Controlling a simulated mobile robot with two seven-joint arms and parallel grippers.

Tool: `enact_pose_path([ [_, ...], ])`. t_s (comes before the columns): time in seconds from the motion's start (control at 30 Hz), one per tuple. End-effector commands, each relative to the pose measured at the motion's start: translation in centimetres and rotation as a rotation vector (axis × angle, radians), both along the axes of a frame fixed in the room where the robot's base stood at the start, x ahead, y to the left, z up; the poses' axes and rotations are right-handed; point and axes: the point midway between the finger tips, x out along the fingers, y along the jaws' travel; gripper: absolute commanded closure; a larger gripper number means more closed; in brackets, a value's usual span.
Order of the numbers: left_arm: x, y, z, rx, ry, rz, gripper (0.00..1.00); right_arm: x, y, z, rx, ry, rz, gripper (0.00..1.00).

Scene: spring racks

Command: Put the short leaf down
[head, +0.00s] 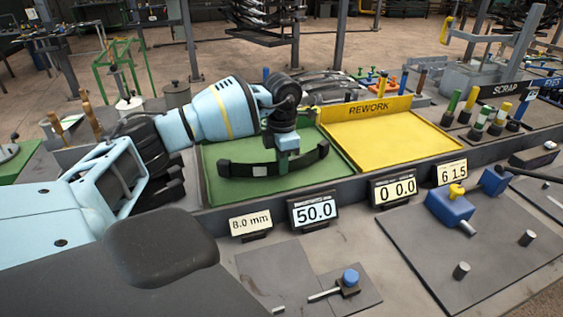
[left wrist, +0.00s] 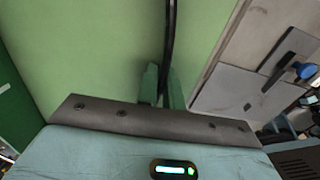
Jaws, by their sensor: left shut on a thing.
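The short leaf (head: 240,170) is a dark, slightly curved bar with a small pale label, its ends bending up. My left gripper (head: 286,153) is shut on it near its middle, from above. The leaf is over the green tray (head: 221,192); I cannot tell whether it touches the tray floor. In the left wrist view the leaf (left wrist: 171,35) shows edge-on as a thin dark strip between the green fingers of the left gripper (left wrist: 163,88), with green surface (left wrist: 90,50) around it. My right gripper is not in view.
A yellow tray marked REWORK (head: 390,138) adjoins on the right. Displays, one reading 50.0 (head: 315,211), line the front ledge. A blue clamp-like fixture (head: 450,205) stands on a grey plate at right. Colored posts (head: 475,120) stand by the SCRAP sign. The green tray's front is bare.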

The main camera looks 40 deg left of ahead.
Motion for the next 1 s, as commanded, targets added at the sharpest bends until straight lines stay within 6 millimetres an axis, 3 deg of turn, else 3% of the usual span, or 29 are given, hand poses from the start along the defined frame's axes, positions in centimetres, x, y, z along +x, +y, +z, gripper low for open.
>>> enact_pose_path([
  [0.27, 0.1, 0.0, 0.0, -0.001, -0.004, 0.0, 1.0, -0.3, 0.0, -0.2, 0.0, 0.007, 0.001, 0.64],
  [0.3, 0.0, 0.0, -0.2, 0.0, 0.0, 0.0, 0.88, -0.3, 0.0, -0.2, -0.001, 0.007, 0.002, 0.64],
  [0.43, 0.0, 0.0, -0.2, 0.0, 0.0, 0.0, 0.71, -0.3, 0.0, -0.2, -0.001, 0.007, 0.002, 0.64],
  [0.77, 0.0, 0.0, 0.0, 0.0, -0.001, 0.0, 0.7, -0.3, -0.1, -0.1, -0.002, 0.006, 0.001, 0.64],
  [1.0, 0.1, 0.0, 3.0, -0.002, -0.004, -0.001, 0.7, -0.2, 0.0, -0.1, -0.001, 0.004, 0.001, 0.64],
])
